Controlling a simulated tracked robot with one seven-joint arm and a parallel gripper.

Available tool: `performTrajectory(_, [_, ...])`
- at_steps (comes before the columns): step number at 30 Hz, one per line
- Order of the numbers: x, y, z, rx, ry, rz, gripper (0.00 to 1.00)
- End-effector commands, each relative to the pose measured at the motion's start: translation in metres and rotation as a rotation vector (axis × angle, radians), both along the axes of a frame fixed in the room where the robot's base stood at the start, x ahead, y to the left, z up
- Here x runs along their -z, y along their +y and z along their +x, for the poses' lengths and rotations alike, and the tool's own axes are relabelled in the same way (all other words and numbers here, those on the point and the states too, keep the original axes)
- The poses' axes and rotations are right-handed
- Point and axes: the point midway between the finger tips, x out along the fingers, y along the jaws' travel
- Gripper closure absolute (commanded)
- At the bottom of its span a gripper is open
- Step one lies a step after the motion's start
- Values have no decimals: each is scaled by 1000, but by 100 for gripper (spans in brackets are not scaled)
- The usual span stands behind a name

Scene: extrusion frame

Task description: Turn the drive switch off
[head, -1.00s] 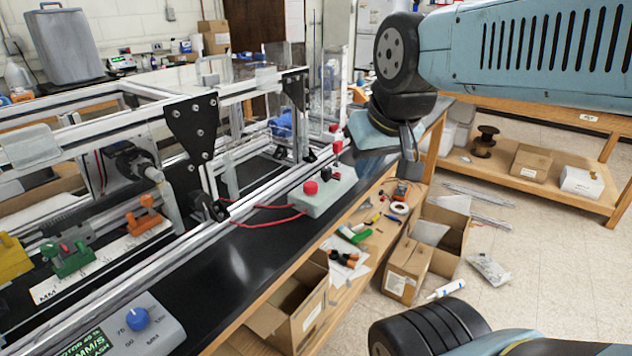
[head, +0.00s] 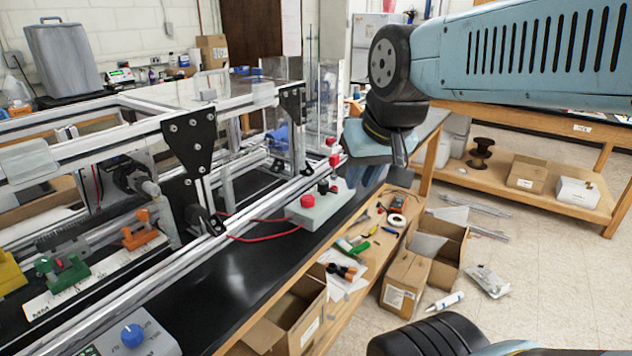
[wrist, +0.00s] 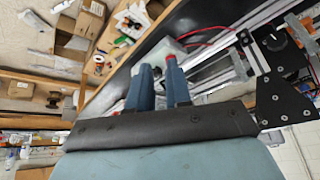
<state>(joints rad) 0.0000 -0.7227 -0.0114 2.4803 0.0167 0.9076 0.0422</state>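A pale control box (head: 318,209) stands on the black bench top beside the aluminium frame. It carries a red mushroom button (head: 308,201) and a small black part (head: 323,187). I cannot tell for sure which part is the drive switch. Red parts (head: 334,160) show just left of my gripper (head: 360,176), at the box's far end. In the wrist view, my gripper (wrist: 158,82) has two blue fingers with a gap between them and nothing clearly held.
The aluminium frame (head: 225,165) with black plates runs along the left of the box. A red cable (head: 262,237) lies on the bench near it. Open cardboard boxes (head: 405,278) stand below the bench edge.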

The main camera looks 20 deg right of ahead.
Motion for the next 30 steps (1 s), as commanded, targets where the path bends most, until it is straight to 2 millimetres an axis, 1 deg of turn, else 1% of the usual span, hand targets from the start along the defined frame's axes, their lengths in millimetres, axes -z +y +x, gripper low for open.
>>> performTrajectory(1, [-1, -3, 8, 36, 17, 31, 76])
performTrajectory(2, [-2, -4, 13, 65, 29, 54, 73])
performTrajectory(8, [-9, -12, 55, 318, 123, 244, 54])
performTrajectory(12, [-10, -21, 88, 509, 193, 364, 41])
performTrajectory(20, [-3, -41, 151, 878, 324, 555, 40])
performTrajectory(25, [9, -57, 194, 1128, 404, 654, 40])
performTrajectory(30, [26, -76, 235, 1381, 478, 735, 40])
